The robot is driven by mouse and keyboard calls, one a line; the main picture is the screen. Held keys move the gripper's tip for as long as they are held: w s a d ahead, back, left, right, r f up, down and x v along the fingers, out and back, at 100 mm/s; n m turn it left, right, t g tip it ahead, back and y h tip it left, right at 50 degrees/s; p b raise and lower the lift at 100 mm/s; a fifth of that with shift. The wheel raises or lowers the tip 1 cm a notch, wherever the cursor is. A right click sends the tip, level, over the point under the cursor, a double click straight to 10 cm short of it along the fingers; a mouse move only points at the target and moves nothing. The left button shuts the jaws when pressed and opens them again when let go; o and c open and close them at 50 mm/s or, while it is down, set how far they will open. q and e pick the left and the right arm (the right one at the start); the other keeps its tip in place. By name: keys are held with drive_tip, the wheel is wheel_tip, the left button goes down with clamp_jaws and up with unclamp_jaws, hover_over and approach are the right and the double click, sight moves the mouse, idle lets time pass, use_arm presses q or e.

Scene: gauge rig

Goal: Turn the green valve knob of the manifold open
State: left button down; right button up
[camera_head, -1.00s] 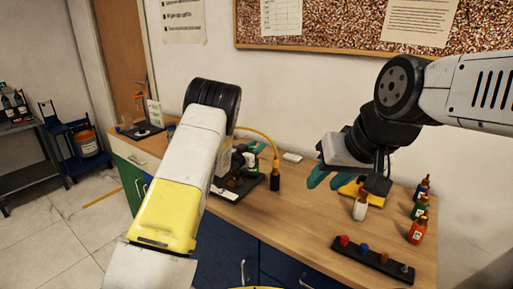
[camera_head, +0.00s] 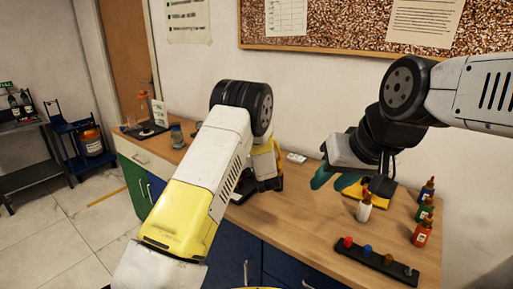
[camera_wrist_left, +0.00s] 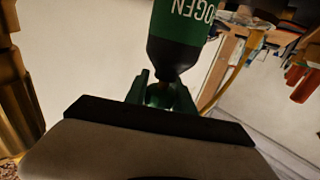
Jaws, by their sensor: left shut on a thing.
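My left gripper (camera_wrist_left: 161,94) is shut on a small, dim piece between its green fingertips in the left wrist view. It seems to be the green valve knob, but the fingers and shadow hide most of it. A green cylinder (camera_wrist_left: 182,22) with white letters ending in "OGEN" and a dark tapered end lies just beyond the fingertips. In the head view my left arm hides that gripper and most of the manifold; only a dark part (camera_head: 244,190) shows beside the arm. My right gripper (camera_head: 336,178), with teal fingers, hangs above the bench; its finger gap is unclear.
A white bottle (camera_head: 364,209) stands below my right gripper. Coloured bottles (camera_head: 423,232) line the bench's right side. A black rack (camera_head: 376,260) with coloured pegs lies at the front. The wooden bench top (camera_head: 300,222) is clear between the manifold and the rack.

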use_arm(q)
drive_tip(key=shift+y, duration=0.3)
drive_tip(key=c, duration=1.1)
unclamp_jaws()
drive_tip(key=shift+o, duration=0.2)
drive_tip(key=v, duration=0.7)
drive_tip(key=shift+s, duration=0.45)
